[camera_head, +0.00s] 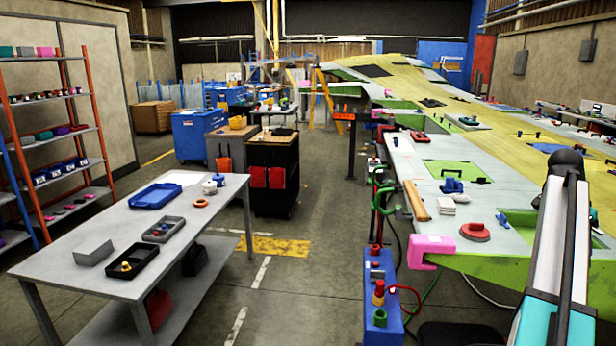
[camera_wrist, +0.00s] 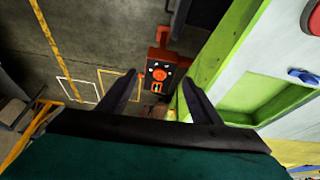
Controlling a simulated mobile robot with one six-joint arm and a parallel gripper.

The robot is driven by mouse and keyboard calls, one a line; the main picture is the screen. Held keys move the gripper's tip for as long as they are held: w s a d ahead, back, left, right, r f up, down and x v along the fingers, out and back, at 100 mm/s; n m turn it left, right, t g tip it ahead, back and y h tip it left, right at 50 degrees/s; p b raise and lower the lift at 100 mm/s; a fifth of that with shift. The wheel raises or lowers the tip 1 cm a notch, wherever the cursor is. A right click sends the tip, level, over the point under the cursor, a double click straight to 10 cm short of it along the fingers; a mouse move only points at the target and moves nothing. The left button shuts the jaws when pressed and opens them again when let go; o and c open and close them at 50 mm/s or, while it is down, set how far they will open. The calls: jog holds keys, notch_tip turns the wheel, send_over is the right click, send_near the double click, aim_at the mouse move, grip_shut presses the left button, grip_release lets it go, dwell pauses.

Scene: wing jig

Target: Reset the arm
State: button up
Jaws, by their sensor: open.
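My gripper (camera_wrist: 160,92) shows in the wrist view with its two dark fingers spread apart and nothing between them. Beyond the fingers, lower down, is an orange-red control box (camera_wrist: 158,72) with buttons, and the grey floor. In the head view my arm rises at the right edge, beside the wing jig (camera_head: 455,160). My fingertips cannot be made out in the head view.
A grey table (camera_head: 90,287) with trays stands at the left, before a shelf rack (camera_head: 60,145). A black tool cart (camera_head: 272,160) stands behind. A pink clamp (camera_head: 428,250) sits on the jig's near edge.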

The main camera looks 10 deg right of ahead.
jog(key=w+a+f+n+y, duration=0.1)
jog(key=w+a+f+n, duration=0.15)
jog(key=a+f, duration=0.4)
jog(key=w+a+f+n, duration=0.1)
jog(key=w+a+f, duration=0.2)
jog(key=f, duration=0.7)
jog(key=w+a+f+n+y, duration=0.1)
jog(key=w+a+f+n, duration=0.1)
jog(key=a+f, duration=0.45)
jog(key=s+a+f+n+g+y, duration=0.1)
jog(key=a+f+n, duration=0.5)
jog(key=a+f, duration=1.4)
jog(key=s+a+f+n+g+y+b, duration=0.1)
jog(key=s+a+f+n, duration=0.1)
jog(key=s+a+f, duration=0.5)
jog(key=s+a+f+n, duration=0.3)
jog(key=s+a+f, duration=0.1)
jog(key=a+f, duration=0.45)
jog(key=s+a+f+n, duration=0.1)
jog(key=s+a+f, duration=0.2)
jog(key=s, duration=0.3)
jog(key=s+a+f+n+g, duration=0.1)
jog(key=s+a+f+n, duration=0.1)
jog(key=s, duration=0.4)
jog(key=s+a+f+n+g, duration=0.1)
jog(key=s+a+f, duration=0.3)
jog(key=s+a, duration=0.2)
jog(key=shift+s+a+n+b, duration=0.15)
jog(key=shift+s+n+b, duration=0.2)
jog(key=shift+s+b, duration=0.1)
